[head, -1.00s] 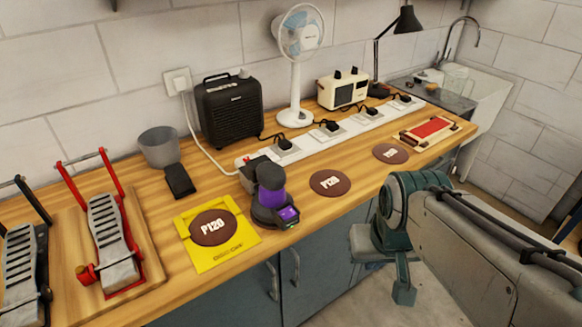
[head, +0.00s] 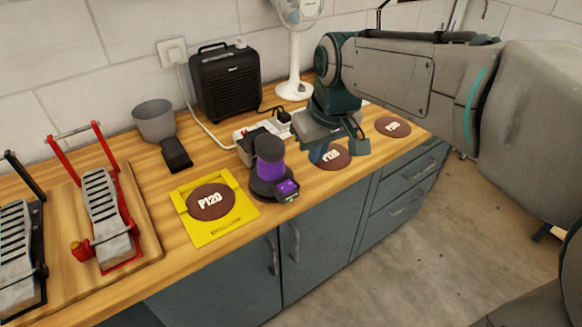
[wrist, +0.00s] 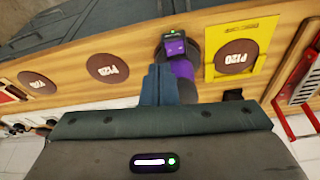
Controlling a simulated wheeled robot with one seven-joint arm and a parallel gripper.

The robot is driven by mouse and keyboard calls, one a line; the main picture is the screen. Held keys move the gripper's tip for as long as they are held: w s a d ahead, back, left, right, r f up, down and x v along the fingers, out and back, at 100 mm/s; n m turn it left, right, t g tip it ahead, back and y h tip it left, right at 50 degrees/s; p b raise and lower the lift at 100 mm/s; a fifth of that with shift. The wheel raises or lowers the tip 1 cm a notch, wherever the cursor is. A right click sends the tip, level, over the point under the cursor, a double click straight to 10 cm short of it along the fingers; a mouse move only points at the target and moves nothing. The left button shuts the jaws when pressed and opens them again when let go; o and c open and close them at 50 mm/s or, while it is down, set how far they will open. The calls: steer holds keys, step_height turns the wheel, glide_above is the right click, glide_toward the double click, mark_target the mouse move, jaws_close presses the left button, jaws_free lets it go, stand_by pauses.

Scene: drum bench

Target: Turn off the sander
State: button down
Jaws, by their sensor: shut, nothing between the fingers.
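The sander (head: 268,172) is black and purple with a small lit purple screen (head: 288,187). It stands upright on the wooden bench, at the right edge of a yellow P120 pad. In the wrist view the sander (wrist: 182,70) is just beyond my fingers, with its screen (wrist: 175,46) facing up and a small green mark near it. My gripper (head: 322,158) is shut and empty, pointing down above the bench to the right of the sander. Its fingertips (wrist: 160,72) partly overlap the sander in the wrist view; I cannot tell if they touch.
The yellow pad (head: 238,226) holds a brown P120 disc. Another disc (head: 340,160) lies under my gripper, and one (head: 393,127) further right.

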mark_target(289, 184)
steer(key=shift+n, duration=0.7)
steer(key=w+a, duration=0.1)
steer(key=a, duration=0.1)
steer(key=w+a+r, duration=0.1)
steer(key=w+a, duration=0.1)
steer(key=shift+r, duration=0.1)
steer(key=x, duration=0.9)
steer(key=s+d+x, duration=0.1)
steer(key=x, duration=0.4)
steer(key=shift+a, duration=0.1)
